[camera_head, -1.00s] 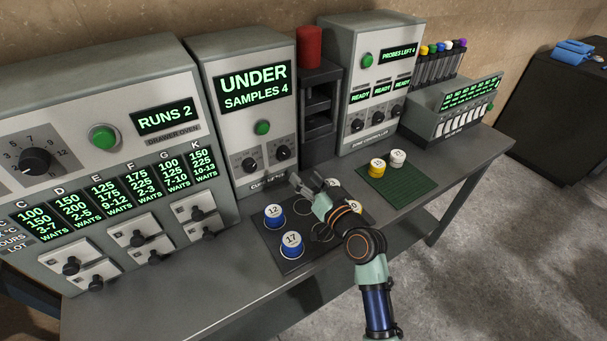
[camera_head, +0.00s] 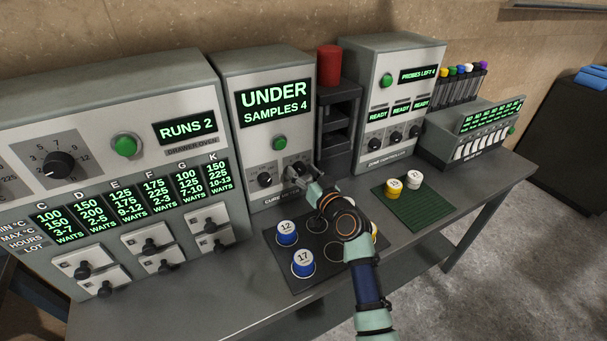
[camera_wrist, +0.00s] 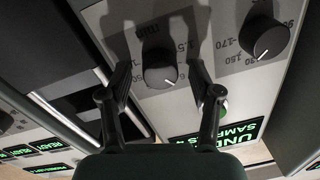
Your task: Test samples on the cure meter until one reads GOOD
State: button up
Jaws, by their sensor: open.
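The cure meter (camera_head: 253,133) stands against the wall. Its display (camera_head: 275,103) reads "UNDER" and "SAMPLES 4". It has a green button (camera_head: 279,144) and two dark knobs below. My gripper (camera_head: 302,172) is at the right knob; in the wrist view the open fingers (camera_wrist: 157,82) stand either side of the "min" knob (camera_wrist: 160,68). I cannot tell whether they touch it. The other knob (camera_wrist: 263,36), with a temperature-like scale, is clear of the fingers. Blue-banded samples 12 (camera_head: 287,232) and 17 (camera_head: 303,263) sit on the dark mat (camera_head: 285,252). My arm partly hides the mat.
A yellow sample (camera_head: 393,187) and a white one (camera_head: 415,180) sit on a green mat (camera_head: 420,214). The drawer oven (camera_head: 120,95) is left, reading "RUNS 2". A dark rack (camera_head: 340,130) with a red cylinder (camera_head: 329,65) and the zone controller (camera_head: 365,60) stand right.

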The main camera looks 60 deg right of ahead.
jog(key=c, duration=1.1)
jog(key=shift+c, duration=0.2)
jog(key=shift+m, duration=0.4)
jog(key=m, duration=0.3)
jog(key=m+p, duration=0.1)
jog(key=m, duration=0.2)
jog(key=shift+m, duration=0.4)
jog(key=m, duration=0.3)
jog(key=shift+m+h+p, duration=0.3)
jog(key=shift+h+p, duration=0.1)
jog(key=shift+m+p, duration=0.45)
jog(key=shift+m, duration=1.05)
